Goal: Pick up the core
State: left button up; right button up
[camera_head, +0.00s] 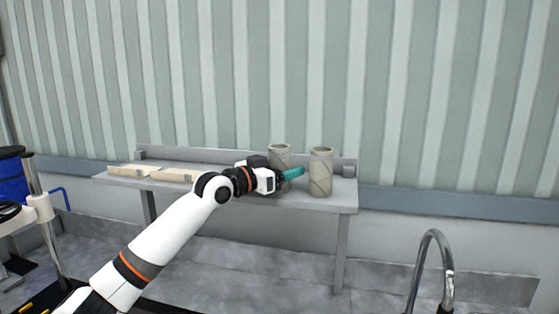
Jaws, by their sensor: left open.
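Two cardboard cores stand upright on the grey bench (335,205). The right core (320,175) is in full view near the bench's right end. The left core (279,155) stands beside it, and its lower part is hidden behind my left gripper (299,173). My left arm reaches in from the lower left. The gripper's teal fingers point right, in front of the left core and just short of the right core. The gripper is open, with no core seen between its fingers. My right gripper is not in view.
Flat tan pieces (133,171) lie on the bench's left half. A corrugated wall stands behind the bench. A curved metal tube (432,240) rises at the lower right. A blue barrel (12,178) is at the far left. Open floor shows under the bench.

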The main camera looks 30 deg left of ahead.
pick_arm(q)
jog(key=shift+w+d+f, duration=0.1)
jog(key=shift+w, duration=0.2)
jog(key=shift+s, duration=0.1)
jog(key=c, duration=1.1)
jog(key=shift+o, duration=0.2)
